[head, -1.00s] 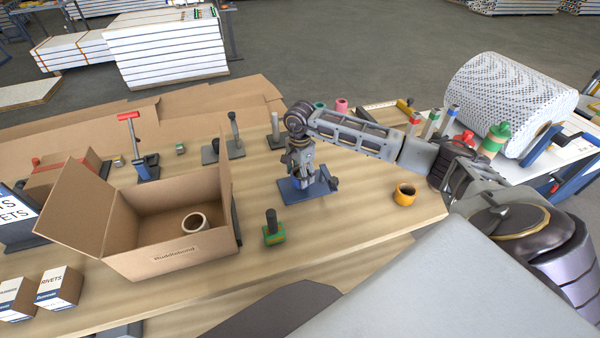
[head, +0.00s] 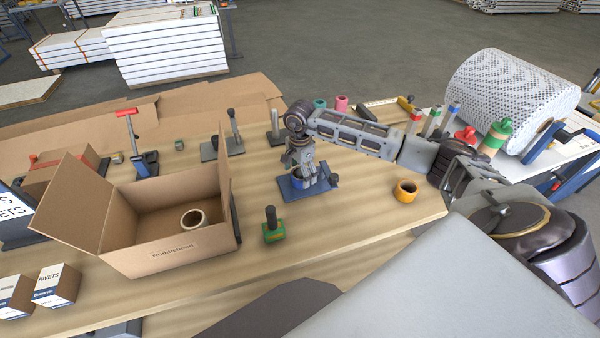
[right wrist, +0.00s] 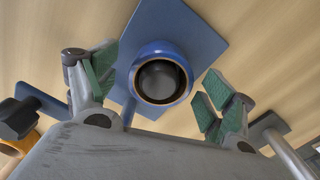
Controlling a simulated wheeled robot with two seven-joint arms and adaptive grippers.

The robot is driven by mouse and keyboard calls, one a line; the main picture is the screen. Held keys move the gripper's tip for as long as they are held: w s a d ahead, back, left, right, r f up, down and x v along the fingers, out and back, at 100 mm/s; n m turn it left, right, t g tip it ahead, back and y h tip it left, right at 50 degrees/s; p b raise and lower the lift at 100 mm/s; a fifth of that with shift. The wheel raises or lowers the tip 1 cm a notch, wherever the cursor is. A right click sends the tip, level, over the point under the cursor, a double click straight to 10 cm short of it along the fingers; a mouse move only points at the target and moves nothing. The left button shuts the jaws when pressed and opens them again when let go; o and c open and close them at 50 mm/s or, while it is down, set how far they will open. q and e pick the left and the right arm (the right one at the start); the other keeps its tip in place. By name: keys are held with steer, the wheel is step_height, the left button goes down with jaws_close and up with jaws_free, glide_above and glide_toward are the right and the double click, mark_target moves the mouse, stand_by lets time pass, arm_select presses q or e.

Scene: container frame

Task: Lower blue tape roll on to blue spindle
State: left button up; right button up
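The blue tape roll (right wrist: 141,62) sits around the dark post of the blue spindle (right wrist: 160,76) in the right wrist view, low over its blue base plate (right wrist: 197,30). In the head view the blue base plate (head: 290,190) stands on the wooden table, and the roll is mostly hidden by my fingers. My right gripper (right wrist: 160,90) is over the spindle with its green-padded fingers spread on both sides of the roll. My left gripper is out of view.
An open cardboard box (head: 165,252) with a pale roll (head: 193,219) inside stands left. A green-based spindle (head: 273,228) is in front, and an orange roll (head: 406,191) lies right. Pink (head: 341,103) and teal (head: 320,104) rolls are behind my arm. Bare table lies between.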

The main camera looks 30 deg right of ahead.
stand_by(0.3)
steer(key=shift+r, duration=0.1)
step_height(320, 180, up, 12)
stand_by(0.7)
stand_by(1.0)
step_height(320, 180, up, 9)
steer(key=p, duration=0.9)
steer(key=shift+r+p, duration=0.35)
steer(key=shift+p, duration=0.15)
steer(key=shift+r, duration=0.1)
